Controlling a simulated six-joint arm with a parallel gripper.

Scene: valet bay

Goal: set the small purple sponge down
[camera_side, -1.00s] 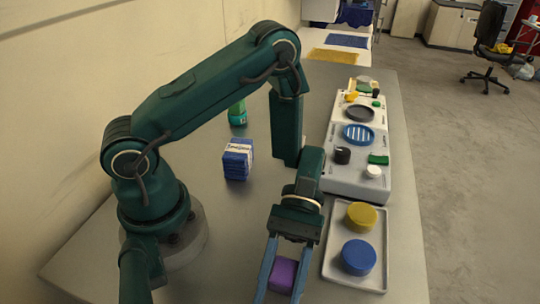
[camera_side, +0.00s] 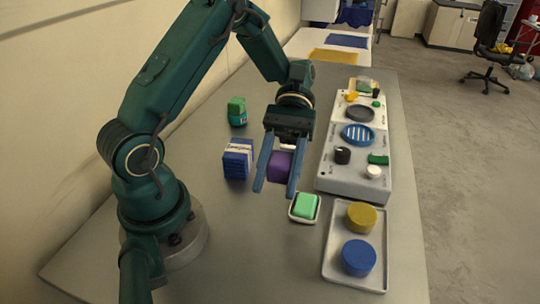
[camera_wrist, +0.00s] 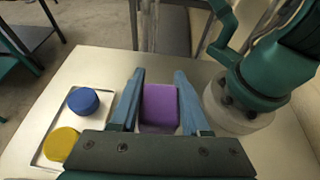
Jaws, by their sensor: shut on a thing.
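The small purple sponge (camera_side: 281,166) is between the two blue fingers of my gripper (camera_side: 277,176), which is shut on it. In the side view it is held above the grey table (camera_side: 240,250), left of the grey caddy. In the wrist view the purple sponge (camera_wrist: 159,106) sits between the fingers of my gripper (camera_wrist: 156,100), with the table behind it. The exact height above the table is hard to tell.
A green sponge (camera_side: 306,204) lies in a small white dish (camera_side: 292,216) just below my gripper in the picture. A blue stack (camera_side: 237,160) and a green-topped container (camera_side: 237,111) stand left. A tray (camera_side: 334,262) holds yellow (camera_side: 361,215) and blue (camera_side: 358,257) round pieces. The grey caddy (camera_side: 350,178) is right.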

